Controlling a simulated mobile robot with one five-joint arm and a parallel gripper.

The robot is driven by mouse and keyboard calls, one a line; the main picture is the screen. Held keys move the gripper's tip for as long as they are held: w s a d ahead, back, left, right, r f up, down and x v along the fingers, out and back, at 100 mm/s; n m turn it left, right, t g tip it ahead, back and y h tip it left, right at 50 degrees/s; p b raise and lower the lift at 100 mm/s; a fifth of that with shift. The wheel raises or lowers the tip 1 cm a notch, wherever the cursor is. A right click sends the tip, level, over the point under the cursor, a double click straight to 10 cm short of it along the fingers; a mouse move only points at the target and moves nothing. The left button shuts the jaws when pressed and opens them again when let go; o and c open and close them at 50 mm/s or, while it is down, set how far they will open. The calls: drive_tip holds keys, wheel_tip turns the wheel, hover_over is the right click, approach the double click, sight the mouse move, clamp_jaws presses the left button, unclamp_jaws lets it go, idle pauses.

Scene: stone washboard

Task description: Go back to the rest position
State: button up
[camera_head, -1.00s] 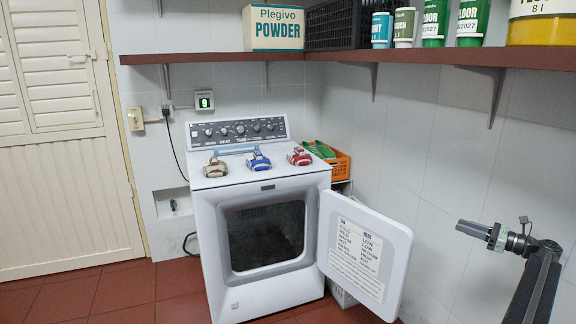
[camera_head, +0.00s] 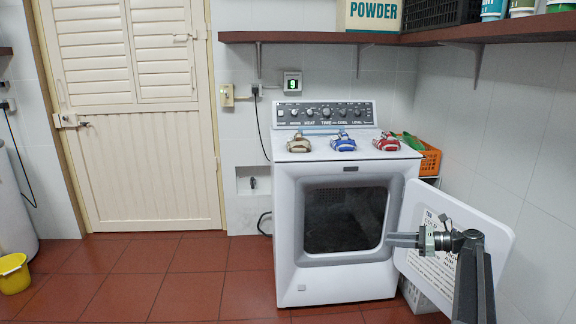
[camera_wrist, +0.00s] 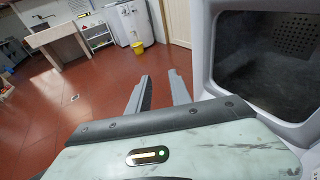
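My gripper (camera_head: 392,240) points left in the head view, in front of the dryer's open door (camera_head: 490,220). In the wrist view my gripper (camera_wrist: 159,74) shows two grey fingers apart with only floor between them, so it is open and empty. The white dryer (camera_head: 286,230) stands against the back wall. Its door is swung out to the right, and my arm hides part of the door's label. The dark drum opening (camera_head: 345,218) shows no clear contents. The wrist view shows the opening (camera_wrist: 265,60) close on the right.
Beige, blue and red objects lie on the dryer top; an orange crate (camera_head: 431,160) stands behind right. A brown shelf (camera_head: 300,37) runs above. A yellow bucket (camera_head: 13,274) stands far left. The red tiled floor (camera_head: 150,270) left of the dryer is clear.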

drive_tip(key=s+a+f+n+g+h+b, duration=0.2)
drive_tip(key=s+a+f+n+g+b, duration=0.15)
drive_tip(key=a+f, duration=0.6)
drive_tip(key=s+a+f+n+g+h+b, duration=0.2)
drive_tip(key=s+a+f+n, duration=0.25)
drive_tip(key=a, duration=0.95)
drive_tip(key=s+a+f+n+g+h+b, duration=0.1)
drive_tip(key=s+a+f+n+g+b, duration=0.2)
drive_tip(key=a+f, duration=0.65)
drive_tip(key=s+a+f+n+h+b, duration=0.1)
drive_tip(key=s+a+f+n+h, duration=0.25)
drive_tip(key=s, duration=0.35)
drive_tip(key=s+d+f+n+h, duration=0.35)
drive_tip(key=s+d+n, duration=0.25)
drive_tip(key=d, duration=0.2)
wheel_tip(320, 180, up, 39)
drive_tip(key=d+n+h+p, duration=0.1)
drive_tip(key=n+p, duration=0.2)
drive_tip(key=p, duration=3.5)
drive_tip(key=shift+w+d+t+h, duration=0.3)
drive_tip(key=shift+w+d+t, duration=0.05)
drive_tip(key=shift+w+d, duration=0.1)
